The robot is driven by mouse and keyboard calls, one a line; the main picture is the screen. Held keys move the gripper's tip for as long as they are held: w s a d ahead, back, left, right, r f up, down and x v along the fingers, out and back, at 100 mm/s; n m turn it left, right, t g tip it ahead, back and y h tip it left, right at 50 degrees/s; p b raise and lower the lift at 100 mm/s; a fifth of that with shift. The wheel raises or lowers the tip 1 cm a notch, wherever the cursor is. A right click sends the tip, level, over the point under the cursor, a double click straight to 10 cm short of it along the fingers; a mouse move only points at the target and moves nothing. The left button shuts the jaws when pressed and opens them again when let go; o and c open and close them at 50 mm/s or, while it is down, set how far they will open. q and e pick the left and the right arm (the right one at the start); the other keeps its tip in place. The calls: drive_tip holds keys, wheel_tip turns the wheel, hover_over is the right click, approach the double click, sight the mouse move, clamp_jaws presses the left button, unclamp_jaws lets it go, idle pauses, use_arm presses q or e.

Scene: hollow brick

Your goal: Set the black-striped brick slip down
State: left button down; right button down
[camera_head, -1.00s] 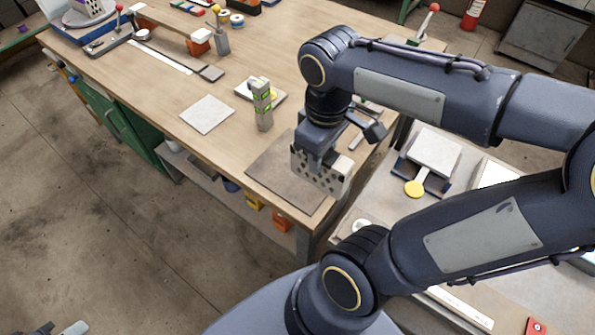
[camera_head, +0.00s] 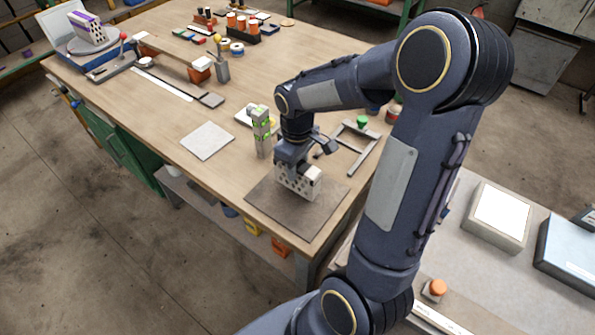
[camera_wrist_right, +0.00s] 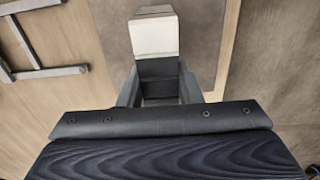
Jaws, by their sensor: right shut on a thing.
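My right gripper (camera_head: 292,160) points down and is shut on a pale brick with rows of dark holes (camera_head: 298,182), which I take to be the black-striped brick slip. The brick is over the brown square mat (camera_head: 270,208); I cannot tell whether it touches it. In the right wrist view, the brick's pale end (camera_wrist_right: 153,38) sticks out beyond the fingers, and a dark band lies between them. The mat also shows in the right wrist view (camera_wrist_right: 115,40). My fingers hide part of the brick. My left gripper is out of view.
A green-marked grey block (camera_head: 262,135) stands upright just behind the mat. A pale square tile (camera_head: 207,140) lies to its left. A grey metal frame (camera_head: 365,155) lies right of my gripper. A purple-striped brick (camera_head: 90,32) sits at the far left.

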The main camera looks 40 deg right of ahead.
drive_tip(key=shift+f, duration=1.3)
drive_tip(key=shift+f, duration=0.1)
drive_tip(key=shift+f, duration=0.15)
drive_tip(key=c, duration=1)
unclamp_jaws()
drive_tip(key=shift+s, duration=0.1)
drive_tip(key=shift+c, duration=0.2)
wheel_tip(320, 180, up, 12)
drive_tip(key=shift+r, duration=0.1)
drive_tip(key=s+a+r+m+t+y, duration=0.1)
drive_tip(key=s+a+m+t+y, duration=0.2)
drive_tip(key=s+a, duration=0.8)
drive_tip(key=s+m+t, duration=0.2)
drive_tip(key=s, duration=0.1)
drive_tip(key=shift+s+a+r+t+y, duration=0.15)
drive_tip(key=shift+s+a+t+y, duration=0.15)
drive_tip(key=shift+s+a+y, duration=0.1)
